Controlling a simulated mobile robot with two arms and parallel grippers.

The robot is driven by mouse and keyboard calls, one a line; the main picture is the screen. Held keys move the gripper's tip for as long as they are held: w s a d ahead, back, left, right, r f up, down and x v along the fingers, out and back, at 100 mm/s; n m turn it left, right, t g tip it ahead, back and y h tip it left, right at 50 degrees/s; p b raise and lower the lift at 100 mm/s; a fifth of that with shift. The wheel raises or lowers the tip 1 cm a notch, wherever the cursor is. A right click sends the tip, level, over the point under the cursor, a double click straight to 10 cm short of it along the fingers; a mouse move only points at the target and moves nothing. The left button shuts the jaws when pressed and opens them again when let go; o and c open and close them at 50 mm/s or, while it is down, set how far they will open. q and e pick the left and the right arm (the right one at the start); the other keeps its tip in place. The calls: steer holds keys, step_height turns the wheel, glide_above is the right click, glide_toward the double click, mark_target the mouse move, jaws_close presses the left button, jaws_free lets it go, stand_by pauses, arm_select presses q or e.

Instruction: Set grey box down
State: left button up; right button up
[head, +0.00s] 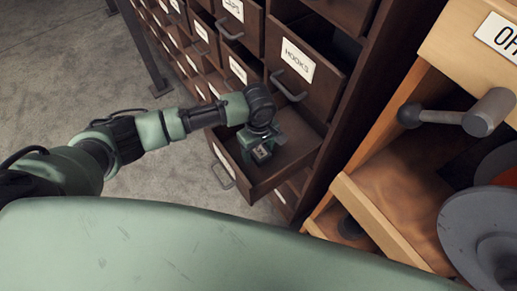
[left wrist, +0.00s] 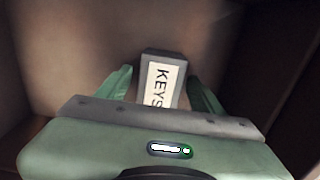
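The grey box (left wrist: 163,55), with a white label reading KEYS, is inside a pulled-out dark wooden drawer (head: 298,153). In the head view its small label (head: 262,152) shows under my left gripper (head: 264,147), which reaches down into the drawer. In the left wrist view the green fingers of my left gripper (left wrist: 160,84) stand on either side of the box. A narrow gap shows at the left finger, so the fingers look open around it. Whether the box's underside touches the drawer floor is hidden. My right gripper is out of view.
A drawer labelled HOOKS (head: 299,62) is open just above, close to my left wrist. More labelled drawers rise behind. A lighter wooden cabinet (head: 378,215) with a grey-handled lever (head: 465,116) and grey discs (head: 482,232) stands at the right.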

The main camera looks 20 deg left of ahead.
mark_target(259, 149)
arm_select(q)
steer(key=shift+r, duration=0.1)
step_height(259, 149, up, 12)
steer(key=b, duration=0.1)
steer(key=shift+b, duration=0.35)
steer(key=shift+r, duration=0.1)
